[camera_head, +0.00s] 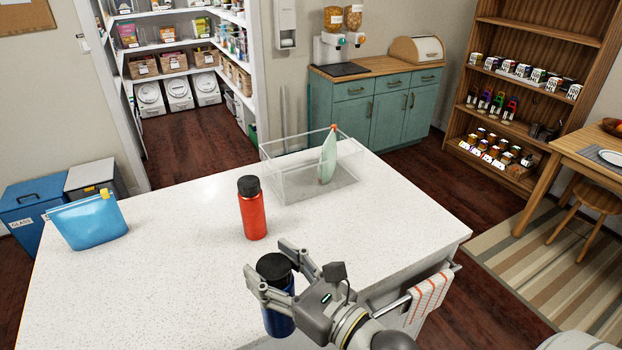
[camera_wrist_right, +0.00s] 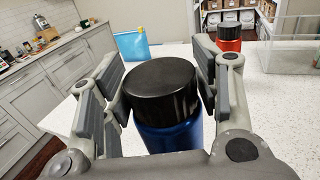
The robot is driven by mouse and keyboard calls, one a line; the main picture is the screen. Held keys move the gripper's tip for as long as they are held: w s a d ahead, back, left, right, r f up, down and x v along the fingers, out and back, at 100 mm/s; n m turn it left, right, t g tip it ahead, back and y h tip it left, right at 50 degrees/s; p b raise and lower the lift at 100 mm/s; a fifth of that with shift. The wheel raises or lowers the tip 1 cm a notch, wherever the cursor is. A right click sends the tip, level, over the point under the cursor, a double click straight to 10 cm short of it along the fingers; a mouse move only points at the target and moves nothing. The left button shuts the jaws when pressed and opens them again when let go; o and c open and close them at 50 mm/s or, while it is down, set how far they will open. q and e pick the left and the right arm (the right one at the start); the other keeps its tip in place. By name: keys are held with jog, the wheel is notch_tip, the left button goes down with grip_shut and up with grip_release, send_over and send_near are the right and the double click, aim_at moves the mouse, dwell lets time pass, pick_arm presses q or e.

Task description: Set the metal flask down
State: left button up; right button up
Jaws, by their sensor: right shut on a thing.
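The blue metal flask with a black lid (camera_head: 280,321) is at the front edge of the white counter in the head view. My right gripper (camera_head: 272,264) is shut around it near the lid. In the right wrist view the flask (camera_wrist_right: 168,136) stands upright between the two fingers. The flask's lower end is hidden or cut off, so I cannot tell whether it touches the counter. A red flask with a black lid (camera_head: 253,213) stands upright on the counter beyond the gripper. My left gripper is not in view.
The white speckled counter (camera_head: 170,270) is clear to the left and front. A blue pouch (camera_head: 90,222) stands at its left end. A striped towel (camera_head: 429,295) hangs at the counter's right side.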

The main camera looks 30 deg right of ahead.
jog(key=s+d+f+m+t+h, duration=0.1)
jog(key=s+d+f+m+h, duration=0.3)
jog(key=s+d+f+h, duration=0.1)
jog(key=shift+s+d+f+h, duration=0.3)
jog(key=shift+d+f+h, duration=0.1)
jog(key=shift+f+h, duration=0.35)
